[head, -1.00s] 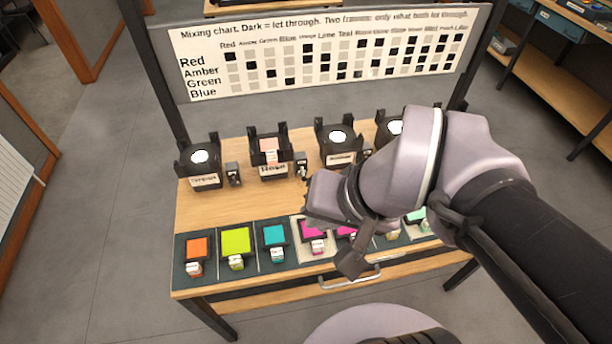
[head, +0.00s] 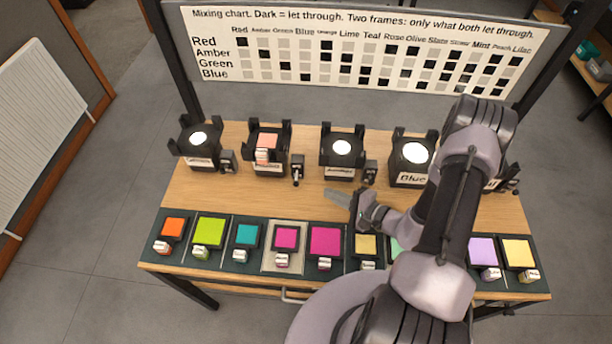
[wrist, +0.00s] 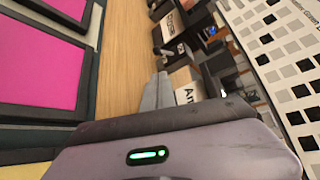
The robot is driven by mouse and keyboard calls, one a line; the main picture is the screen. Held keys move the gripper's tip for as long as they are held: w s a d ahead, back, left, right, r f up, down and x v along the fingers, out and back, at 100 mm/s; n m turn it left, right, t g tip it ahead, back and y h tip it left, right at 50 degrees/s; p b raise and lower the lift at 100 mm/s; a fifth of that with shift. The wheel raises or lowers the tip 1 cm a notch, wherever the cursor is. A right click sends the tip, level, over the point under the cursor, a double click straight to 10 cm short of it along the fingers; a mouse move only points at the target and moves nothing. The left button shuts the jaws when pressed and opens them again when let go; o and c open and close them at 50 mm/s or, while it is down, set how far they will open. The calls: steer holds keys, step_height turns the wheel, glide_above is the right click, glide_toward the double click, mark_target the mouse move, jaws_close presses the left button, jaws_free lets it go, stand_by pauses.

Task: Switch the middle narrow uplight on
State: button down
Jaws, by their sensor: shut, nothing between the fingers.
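Several black uplights stand in a row along the back of the wooden table. From the left are one with a blurred label (head: 198,140), one with a peach frame (head: 267,141), a third (head: 342,149) whose label starts "Am" in the wrist view (wrist: 187,93), and a broader one labelled Blue (head: 412,155). Another at the right is mostly hidden by my arm. Small black switch boxes stand beside them: first (head: 227,160), second (head: 297,166), third (head: 370,172). My gripper (head: 338,197) is shut and empty, in front of the third uplight, apart from its switch. Its fingers (wrist: 157,92) show in the wrist view.
Coloured frames, such as orange (head: 173,228) and magenta (head: 325,241), lie on dark mats along the front edge. The mixing chart (head: 350,55) stands behind the uplights. Bare wood (head: 250,198) lies between the rows at left.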

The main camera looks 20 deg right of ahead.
mark_target(306, 190)
steer(key=shift+a+f, duration=0.1)
steer(key=shift+a, duration=0.1)
steer(key=b+x, duration=0.2)
steer(key=x, duration=0.7)
steer(key=shift+w+a+f+b, duration=0.1)
steer(key=shift+w+a+b, duration=0.1)
steer(key=shift+w+b, duration=0.15)
